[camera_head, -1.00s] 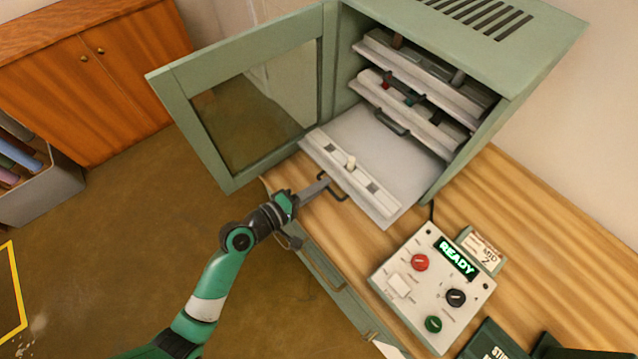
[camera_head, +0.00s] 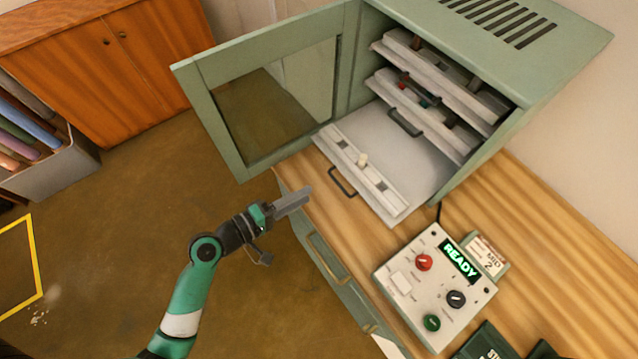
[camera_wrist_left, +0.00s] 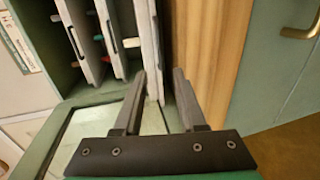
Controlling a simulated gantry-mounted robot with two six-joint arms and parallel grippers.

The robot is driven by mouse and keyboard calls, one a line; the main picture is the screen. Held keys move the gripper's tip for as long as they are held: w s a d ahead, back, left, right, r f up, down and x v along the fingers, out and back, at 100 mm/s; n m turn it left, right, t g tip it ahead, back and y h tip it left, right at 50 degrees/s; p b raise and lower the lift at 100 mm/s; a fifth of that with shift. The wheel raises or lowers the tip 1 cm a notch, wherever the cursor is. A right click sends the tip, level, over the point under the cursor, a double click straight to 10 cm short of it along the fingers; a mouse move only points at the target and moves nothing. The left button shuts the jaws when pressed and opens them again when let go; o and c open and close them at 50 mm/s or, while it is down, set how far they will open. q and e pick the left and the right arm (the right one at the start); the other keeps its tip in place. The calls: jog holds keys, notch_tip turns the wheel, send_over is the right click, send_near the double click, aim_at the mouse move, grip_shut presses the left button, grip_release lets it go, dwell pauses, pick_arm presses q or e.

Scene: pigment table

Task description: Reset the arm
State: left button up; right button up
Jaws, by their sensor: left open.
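My left gripper (camera_head: 292,202) is open and empty. It hovers beside the front edge of the wooden bench, left of the pulled-out tray, and is apart from the tray's handle. In the left wrist view its two fingers (camera_wrist_left: 158,103) are spread with nothing between them. My right gripper is not in view.
The cabinet door (camera_head: 225,120) stands open on the left. Upper trays (camera_head: 425,125) sit inside the cabinet. A control box (camera_head: 433,283) reading READY stands on the bench (camera_head: 540,230). A wooden cupboard (camera_head: 100,80) stands behind.

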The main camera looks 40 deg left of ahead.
pick_arm(q)
jog(key=shift+v, duration=1.2)
